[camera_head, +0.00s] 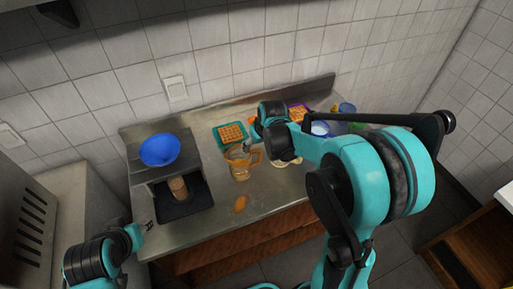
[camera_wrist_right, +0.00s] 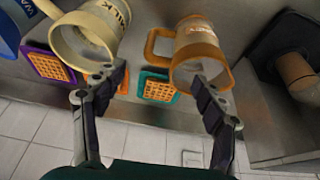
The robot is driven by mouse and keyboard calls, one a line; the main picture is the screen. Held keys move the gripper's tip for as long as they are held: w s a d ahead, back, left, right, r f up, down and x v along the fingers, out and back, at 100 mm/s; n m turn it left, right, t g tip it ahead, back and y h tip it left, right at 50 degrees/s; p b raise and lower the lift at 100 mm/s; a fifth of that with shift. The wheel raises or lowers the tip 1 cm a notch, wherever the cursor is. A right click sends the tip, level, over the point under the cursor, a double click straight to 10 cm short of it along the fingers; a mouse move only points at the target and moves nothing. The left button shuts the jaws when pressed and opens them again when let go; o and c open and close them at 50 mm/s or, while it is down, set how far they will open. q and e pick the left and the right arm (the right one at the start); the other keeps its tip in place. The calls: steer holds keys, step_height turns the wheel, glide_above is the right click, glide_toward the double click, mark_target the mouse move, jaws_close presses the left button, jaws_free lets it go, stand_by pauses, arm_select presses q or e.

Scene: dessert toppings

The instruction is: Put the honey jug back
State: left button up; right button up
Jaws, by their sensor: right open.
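The honey jug (camera_head: 238,172), clear with amber contents and an orange rim and handle, stands upright on the metal counter. In the right wrist view the honey jug (camera_wrist_right: 201,48) has its orange handle facing the gap between my fingers. My right gripper (camera_head: 250,146) is open and empty beside the jug; its fingers (camera_wrist_right: 157,82) are spread, and one overlaps the jug's near edge in the picture. Whether it touches is unclear. My left gripper (camera_head: 147,226) is near the counter's front left edge, away from the jug; its opening is too small to judge.
A cream milk jug (camera_wrist_right: 92,32) stands near the honey jug, with a blue jug (camera_wrist_right: 10,30) beyond. Waffles lie on a teal plate (camera_head: 219,142) and a purple plate (camera_wrist_right: 40,71). A dispenser with a blue bowl (camera_head: 160,150) stands left. An orange patch (camera_head: 240,203) lies in front.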

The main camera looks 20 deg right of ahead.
steer(key=s+a+r+t, duration=0.1)
steer(key=s+a+r, duration=0.2)
steer(key=s+r, duration=0.6)
steer(key=s+a+t, duration=0.1)
steer(key=s+a, duration=0.1)
steer(key=s, duration=1)
steer(key=shift+a+f+m+t, duration=0.15)
steer(key=shift+m+t, duration=0.15)
steer(key=shift+t, duration=0.1)
